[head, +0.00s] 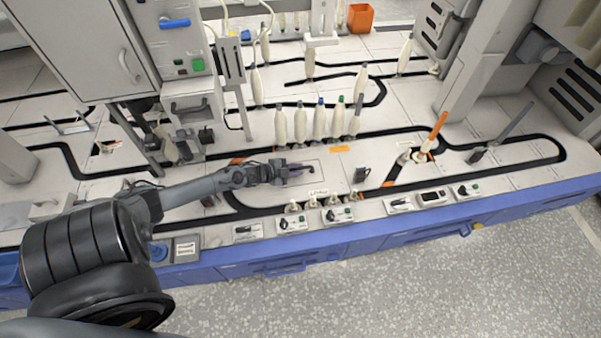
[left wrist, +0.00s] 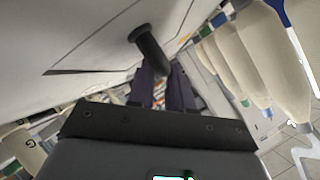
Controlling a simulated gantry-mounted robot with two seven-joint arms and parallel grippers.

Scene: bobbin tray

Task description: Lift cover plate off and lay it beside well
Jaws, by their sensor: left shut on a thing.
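The pale cover plate (head: 312,181) is a thin-outlined rectangle in the white worktop, near the middle of the head view, with a small printed label at its front edge. My left gripper (head: 303,170) reaches over it from the left, low and nearly level, with its dark purple fingers closed. In the left wrist view the left gripper's fingers (left wrist: 166,88) are close together, and a black post (left wrist: 150,46) stands against a white surface just beyond them. The grip point is hidden, and I cannot tell whether the plate is raised. My right gripper is out of view.
Several cream bobbins (head: 300,122) stand in a row behind the plate. A small dark block (head: 362,174) stands to its right. Small switch boxes (head: 293,224) and short pegs line the front edge. Black track curves around the area. Bare worktop shows at right (head: 520,150).

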